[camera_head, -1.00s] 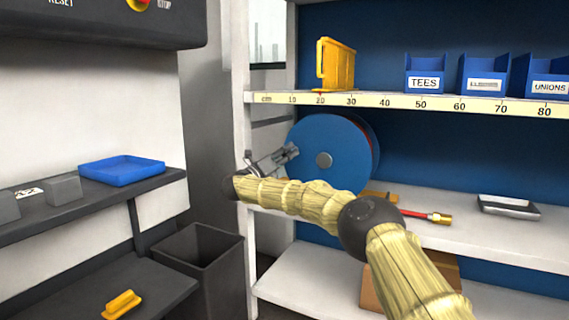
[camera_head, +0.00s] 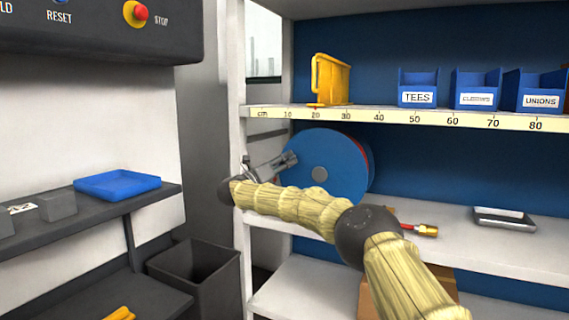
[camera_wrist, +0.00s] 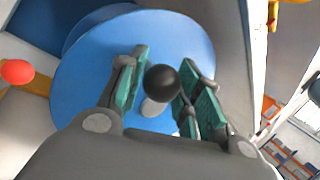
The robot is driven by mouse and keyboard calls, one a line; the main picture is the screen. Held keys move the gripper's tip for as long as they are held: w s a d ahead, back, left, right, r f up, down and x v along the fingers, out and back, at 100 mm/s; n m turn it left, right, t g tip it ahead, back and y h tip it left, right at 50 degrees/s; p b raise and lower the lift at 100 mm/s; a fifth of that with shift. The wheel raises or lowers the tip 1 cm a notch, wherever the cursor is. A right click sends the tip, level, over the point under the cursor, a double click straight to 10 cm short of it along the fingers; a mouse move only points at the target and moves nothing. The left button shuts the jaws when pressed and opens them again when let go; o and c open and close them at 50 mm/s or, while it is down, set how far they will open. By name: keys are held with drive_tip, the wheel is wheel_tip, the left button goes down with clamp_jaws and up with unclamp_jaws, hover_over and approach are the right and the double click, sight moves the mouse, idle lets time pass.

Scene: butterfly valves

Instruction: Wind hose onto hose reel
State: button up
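The hose reel (camera_head: 338,158) is a blue disc with a grey hub, standing on the middle shelf, with a strip of red at its right rim. The red hose end with a brass fitting (camera_head: 427,230) lies on the shelf to its right, partly behind my arm. My gripper (camera_head: 288,160) is in front of the reel's left side. In the wrist view, the reel face (camera_wrist: 85,75) fills the background. A black round knob (camera_wrist: 162,83) is between the two green-padded fingers, which stand apart; contact with the knob cannot be told. The knob is hidden in the head view.
The shelf upright (camera_head: 238,130) is close to my gripper's left. A shelf with a ruler strip, a yellow holder (camera_head: 330,80) and blue bins (camera_head: 475,90) runs above. A dark tray (camera_head: 503,218) lies at the right. A grey bin (camera_head: 195,278) stands lower left.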

drive_tip(key=o, duration=0.5)
drive_tip(key=shift+d+r, duration=0.2)
drive_tip(key=shift+r, duration=0.1)
drive_tip(key=shift+w+f, duration=0.1)
drive_tip(key=shift+f, duration=0.15)
drive_tip(key=shift+a, duration=0.1)
drive_tip(key=v, duration=1.2)
